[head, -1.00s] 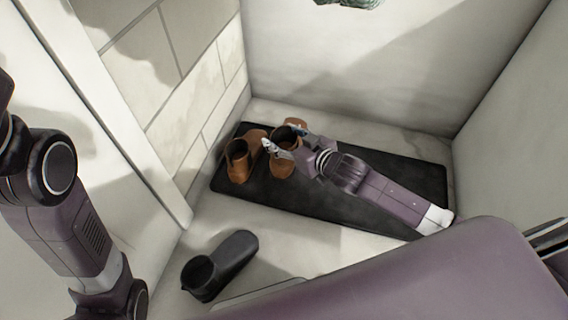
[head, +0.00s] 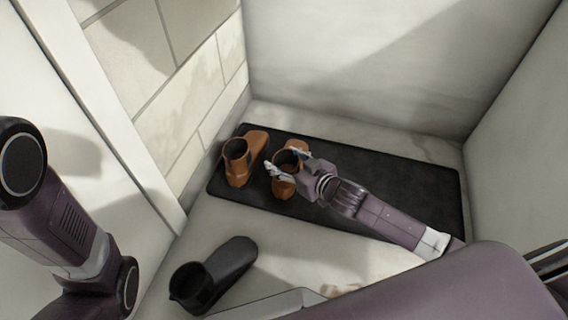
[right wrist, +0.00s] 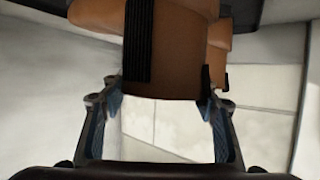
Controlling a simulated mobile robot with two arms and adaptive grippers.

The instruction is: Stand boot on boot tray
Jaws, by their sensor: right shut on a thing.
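A brown boot (head: 283,187) stands upright, with my right gripper (head: 286,164) shut on its upper part, one finger on each side. It is over the middle-left of the black boot tray (head: 405,190); whether its sole touches the tray cannot be told. The right wrist view shows this boot (right wrist: 180,82) large at the top, between the fingers, with a black strip on its side. A second brown boot (head: 238,172) stands upright at the tray's left end, close beside the held one. My left gripper is out of view; only links of the left arm show.
A black boot (head: 212,276) is on the pale floor in front of the tray. Pale walls (head: 360,75) close in the tray at the back and right, and a block wall (head: 190,80) at the left. The tray's right part is bare beside and under my arm.

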